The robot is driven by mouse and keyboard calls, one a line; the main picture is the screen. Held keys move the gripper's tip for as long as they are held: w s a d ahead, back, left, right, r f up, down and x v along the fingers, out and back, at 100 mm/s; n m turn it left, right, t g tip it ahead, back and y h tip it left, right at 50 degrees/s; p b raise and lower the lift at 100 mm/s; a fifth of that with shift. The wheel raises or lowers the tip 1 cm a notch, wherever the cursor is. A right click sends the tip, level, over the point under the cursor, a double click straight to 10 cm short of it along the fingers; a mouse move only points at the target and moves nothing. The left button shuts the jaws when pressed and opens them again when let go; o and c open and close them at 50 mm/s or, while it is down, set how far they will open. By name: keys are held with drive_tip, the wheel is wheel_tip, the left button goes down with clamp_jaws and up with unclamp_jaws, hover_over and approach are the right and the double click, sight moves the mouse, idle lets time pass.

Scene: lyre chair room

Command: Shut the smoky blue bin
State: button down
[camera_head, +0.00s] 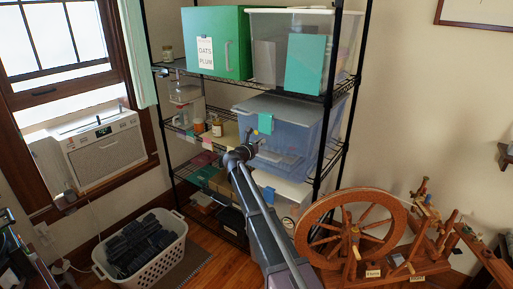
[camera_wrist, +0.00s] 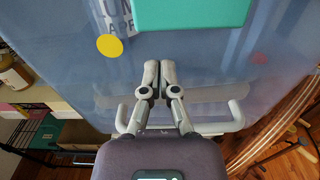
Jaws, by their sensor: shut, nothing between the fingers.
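The smoky blue bin (camera_head: 290,122) is a translucent box with a grey top on the middle level of the black wire rack. A teal tag and a yellow dot show on its front. In the wrist view its blue face (camera_wrist: 215,60) fills most of the picture, with a pale bar handle (camera_wrist: 236,116) near its lower edge. My gripper (camera_wrist: 159,72) is shut and empty, in front of that face by the handle. I cannot tell whether the fingertips touch it. In the head view my gripper (camera_head: 240,156) is at the bin's lower left front, and my arm hides part of the bin's lower area.
A green box (camera_head: 222,28) and a clear bin (camera_head: 335,35) stand on the shelf above. Jars (camera_head: 217,128) stand left of the blue bin. A spinning wheel (camera_head: 350,232) stands close to my arm's right. A white laundry basket (camera_head: 142,268) is at the lower left.

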drive_tip(key=x, duration=0.6)
drive_tip(key=shift+a+f, duration=0.1)
drive_tip(key=shift+a, duration=0.05)
drive_tip(key=shift+w+d, duration=0.25)
drive_tip(key=shift+w, duration=0.45)
drive_tip(key=shift+d+r, duration=0.1)
drive_tip(key=shift+r, duration=0.1)
drive_tip(key=shift+s+a+f, duration=0.1)
drive_tip(key=shift+s+a, duration=0.15)
drive_tip(key=shift+s, duration=0.1)
drive_tip(key=v, duration=1.3)
drive_tip(key=shift+s+a, duration=0.2)
drive_tip(key=shift+s, duration=0.1)
